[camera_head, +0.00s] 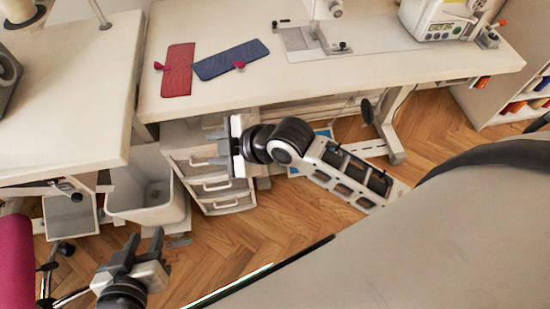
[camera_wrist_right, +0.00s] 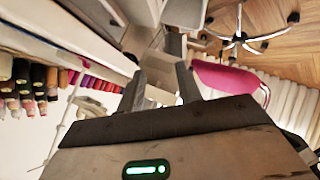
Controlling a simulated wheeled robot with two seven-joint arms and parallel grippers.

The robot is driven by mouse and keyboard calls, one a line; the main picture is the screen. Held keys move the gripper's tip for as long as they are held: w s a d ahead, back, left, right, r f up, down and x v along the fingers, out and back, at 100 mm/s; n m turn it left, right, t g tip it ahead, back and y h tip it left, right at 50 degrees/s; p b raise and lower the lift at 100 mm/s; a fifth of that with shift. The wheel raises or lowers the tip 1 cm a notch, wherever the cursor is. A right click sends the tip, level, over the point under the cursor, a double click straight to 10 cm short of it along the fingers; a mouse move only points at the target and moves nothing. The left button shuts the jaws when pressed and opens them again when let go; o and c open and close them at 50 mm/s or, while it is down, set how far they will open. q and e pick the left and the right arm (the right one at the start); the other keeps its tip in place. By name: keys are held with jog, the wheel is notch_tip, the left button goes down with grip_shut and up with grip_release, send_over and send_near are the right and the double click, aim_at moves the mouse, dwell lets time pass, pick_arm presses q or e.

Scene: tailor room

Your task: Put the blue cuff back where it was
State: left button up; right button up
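The blue cuff (camera_head: 226,62) lies flat on the white sewing table (camera_head: 400,75), with a small magenta piece on its lower edge. The red cuff (camera_head: 179,75) lies just to its left, also with a small magenta piece. My right gripper (camera_head: 211,147) is in front of the table's edge, below the cuffs in the picture, pointing left. Its fingers stand apart and empty in the right wrist view (camera_wrist_right: 162,82). My left gripper (camera_head: 145,240) is low at the bottom left, fingers apart with nothing between them, far from both cuffs.
A sewing machine (camera_head: 440,18) stands at the table's back right. A grey bin (camera_head: 150,195) and a drawer unit (camera_head: 222,190) stand under the table. A second white table (camera_head: 70,110) is at left. A magenta chair (camera_head: 15,260) is near my left gripper.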

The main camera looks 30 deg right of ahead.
jog(key=s+d+f+m+t+h, duration=0.2)
jog(key=s+d+f+m+h, duration=0.1)
jog(key=s+d+m, duration=0.4)
jog(key=s+m, duration=0.3)
jog(key=m, duration=0.4)
jog(key=shift+s+d+t, duration=0.3)
jog(key=shift+s, duration=0.05)
jog(key=shift+r+p, duration=0.2)
jog(key=shift+p, duration=0.45)
